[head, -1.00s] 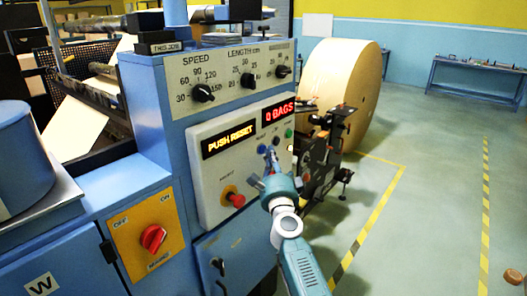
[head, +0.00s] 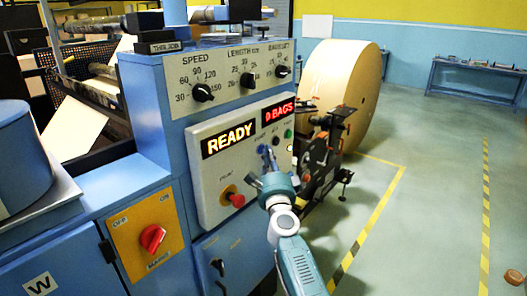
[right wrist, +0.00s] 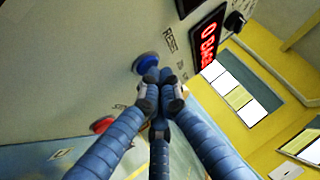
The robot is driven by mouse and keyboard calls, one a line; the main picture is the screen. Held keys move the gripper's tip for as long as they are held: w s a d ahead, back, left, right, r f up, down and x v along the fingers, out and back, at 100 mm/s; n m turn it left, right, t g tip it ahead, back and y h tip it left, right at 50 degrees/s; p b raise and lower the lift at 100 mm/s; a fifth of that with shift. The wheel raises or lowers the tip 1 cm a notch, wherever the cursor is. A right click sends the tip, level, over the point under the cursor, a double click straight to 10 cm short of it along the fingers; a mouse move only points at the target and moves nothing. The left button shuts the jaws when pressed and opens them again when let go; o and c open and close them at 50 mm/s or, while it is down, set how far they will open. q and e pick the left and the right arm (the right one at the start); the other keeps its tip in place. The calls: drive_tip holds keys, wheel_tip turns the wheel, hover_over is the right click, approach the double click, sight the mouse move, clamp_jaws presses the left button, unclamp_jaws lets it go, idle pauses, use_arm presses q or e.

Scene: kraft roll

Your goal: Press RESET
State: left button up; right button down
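The blue RESET button (right wrist: 147,63) shows on the pale control panel in the right wrist view, with the word RESET beside it. In the head view the panel (head: 212,175) is on the blue machine, and its display (head: 229,139) reads READY in amber. My right gripper (head: 267,155) is in front of the panel's button row and partly covers it. In the right wrist view my right gripper (right wrist: 163,78) has its fingertips together, empty, close beside the button; whether they touch it I cannot tell. My left gripper is not in view.
A red 0 BAGS display (head: 278,111) sits above the buttons. A red stop knob (head: 234,198) and a red MAIN switch (head: 152,238) are at lower left. A large kraft roll (head: 335,85) stands behind.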

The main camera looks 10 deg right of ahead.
drive_tip(key=shift+s+r, duration=0.1)
drive_tip(key=shift+s+d+p, duration=0.4)
drive_tip(key=shift+s+p, duration=0.15)
drive_tip(key=s+d+p, duration=0.1)
drive_tip(key=s, duration=0.1)
drive_tip(key=s+d+p, duration=0.1)
drive_tip(key=s+d, duration=0.1)
drive_tip(key=shift+d+p, duration=0.1)
drive_tip(key=shift+p, duration=0.2)
idle(0.3)
idle(0.4)
